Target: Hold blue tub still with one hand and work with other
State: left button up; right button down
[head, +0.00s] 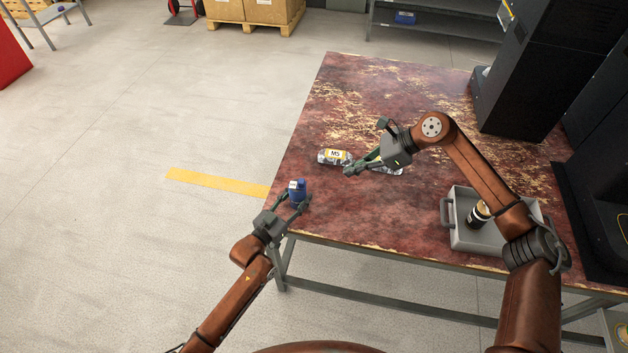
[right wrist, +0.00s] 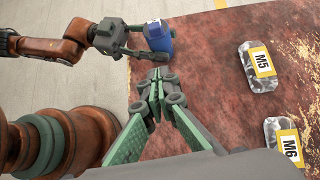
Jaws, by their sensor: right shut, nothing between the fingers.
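The blue tub (head: 298,188) stands upright at the left edge of the red-brown table. It also shows in the right wrist view (right wrist: 158,46), partly covered by my left gripper's fingers. My left gripper (head: 294,201) has a finger on either side of the tub and appears shut on it. My right gripper (head: 351,170) is shut and empty, over the table to the right of the tub and apart from it. Its closed fingers fill the middle of the right wrist view (right wrist: 160,85).
Silver packets marked M5 (right wrist: 259,64) and M6 (right wrist: 287,142) lie on the table (head: 380,100) near my right gripper. A grey tray (head: 473,240) with a dark can (head: 477,214) stands at the right. Black machinery (head: 530,75) borders the right side. The table's far middle is clear.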

dwell(0.3)
send_near(302, 181)
jog(key=a+f, duration=0.1)
jog(key=f, duration=0.1)
jog(key=a+f, duration=0.1)
jog(key=f, duration=0.1)
jog(key=a+f, duration=0.1)
jog(key=f, duration=0.1)
jog(key=shift+w+a+f, duration=0.15)
jog(key=shift+w, duration=0.25)
jog(key=a, duration=0.3)
jog(key=shift+w+a, duration=0.15)
jog(key=shift+w, duration=0.2)
pick_arm(q)
jog(key=shift+d, duration=0.1)
